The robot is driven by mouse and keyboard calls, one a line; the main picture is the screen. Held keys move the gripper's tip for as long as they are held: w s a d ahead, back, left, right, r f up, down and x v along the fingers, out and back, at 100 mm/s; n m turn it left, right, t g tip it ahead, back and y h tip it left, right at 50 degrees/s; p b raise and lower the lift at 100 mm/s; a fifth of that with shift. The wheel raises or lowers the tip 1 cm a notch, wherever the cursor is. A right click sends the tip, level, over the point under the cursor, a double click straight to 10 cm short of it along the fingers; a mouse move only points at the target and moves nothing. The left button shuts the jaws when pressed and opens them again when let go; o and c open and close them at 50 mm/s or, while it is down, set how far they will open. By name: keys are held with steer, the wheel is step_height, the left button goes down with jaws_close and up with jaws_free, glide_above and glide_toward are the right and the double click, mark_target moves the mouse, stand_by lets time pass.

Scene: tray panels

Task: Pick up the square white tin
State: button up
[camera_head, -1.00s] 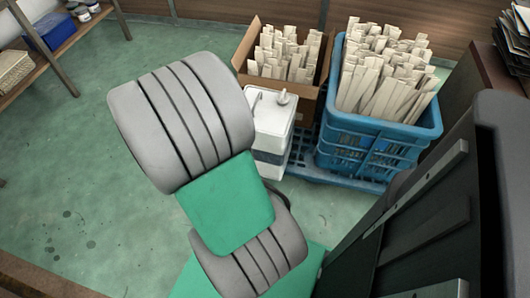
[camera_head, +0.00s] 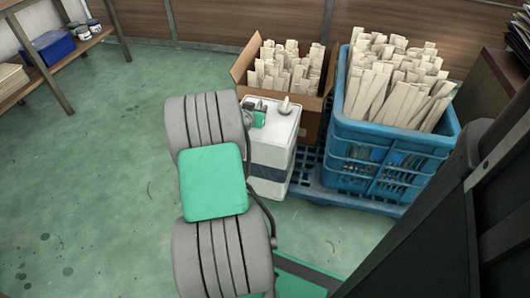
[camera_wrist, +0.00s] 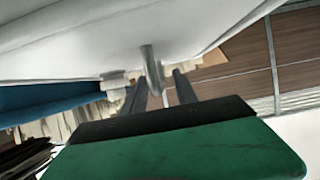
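The square white tin (camera_head: 285,125) stands upright, with a pale spout on top and a darker band round its side. My arm covers part of its left side in the head view. In the wrist view, the tin's pale surface (camera_wrist: 80,45) fills the upper part, seen upside down. The two dark fingers of my gripper (camera_wrist: 158,85) are apart, with a grey post of the tin showing between them. I cannot tell whether they touch it.
A blue crate (camera_head: 380,150) full of pale strips stands close right of the tin, on a blue pallet (camera_head: 310,165). A cardboard box (camera_head: 240,70) of similar strips is right behind. A shelf (camera_head: 55,65) stands far left. Green floor at left is clear.

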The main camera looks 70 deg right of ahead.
jaws_close()
stand_by(1.3)
steer(key=shift+w+d+r, duration=0.1)
steer(key=shift+r, duration=0.3)
